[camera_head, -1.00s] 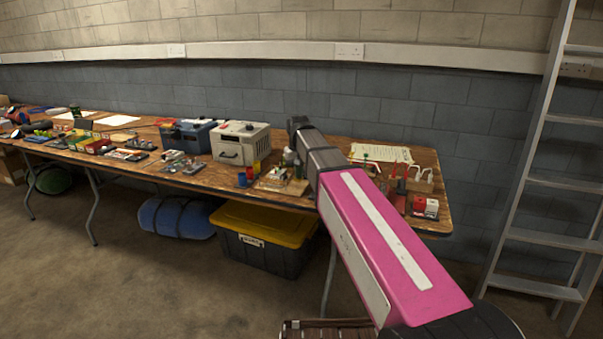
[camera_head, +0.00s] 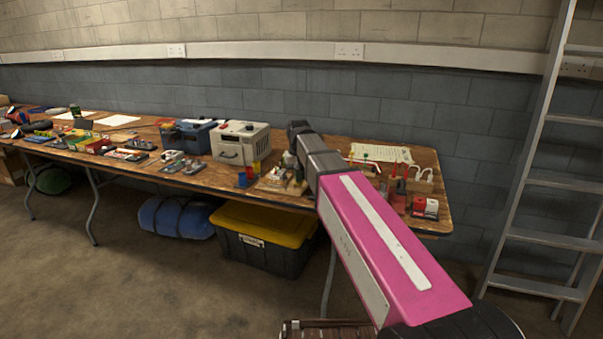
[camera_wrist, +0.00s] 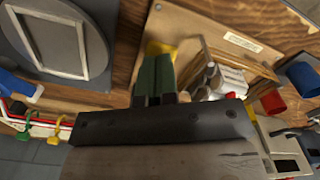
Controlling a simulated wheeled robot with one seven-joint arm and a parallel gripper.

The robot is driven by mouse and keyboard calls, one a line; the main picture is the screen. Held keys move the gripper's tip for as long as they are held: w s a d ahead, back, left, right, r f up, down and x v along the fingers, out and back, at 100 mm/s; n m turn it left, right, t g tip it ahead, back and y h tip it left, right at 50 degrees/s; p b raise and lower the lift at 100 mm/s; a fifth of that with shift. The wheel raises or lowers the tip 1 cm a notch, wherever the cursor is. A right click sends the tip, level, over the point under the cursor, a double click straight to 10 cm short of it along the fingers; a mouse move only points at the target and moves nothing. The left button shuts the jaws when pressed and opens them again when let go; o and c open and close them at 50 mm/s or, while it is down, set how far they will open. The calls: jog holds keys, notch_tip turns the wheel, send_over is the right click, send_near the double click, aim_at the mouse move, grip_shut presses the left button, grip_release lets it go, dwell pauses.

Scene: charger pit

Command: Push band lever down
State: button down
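A yellow part (camera_wrist: 158,47) shows just beyond the tips; contact cannot be told. A white and reddish mechanism (camera_wrist: 225,82) sits on the board right of the fingers. I cannot tell which part is the band lever. In the head view the board (camera_head: 268,185) lies near the table's front edge, partly behind my arm.
A red cup (camera_wrist: 272,102) and a blue cup (camera_wrist: 305,78) stand right of the board in the wrist view. A grey-framed dark object (camera_wrist: 55,42) is at upper left. In the head view, a cream box (camera_head: 240,142) stands behind the cups, and a rack (camera_head: 418,184) stands at right.

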jog(key=shift+f, duration=0.2)
jog(key=shift+r, duration=0.1)
notch_tip(320, 180, up, 8)
dwell(1.4)
jog(key=shift+s, duration=0.1)
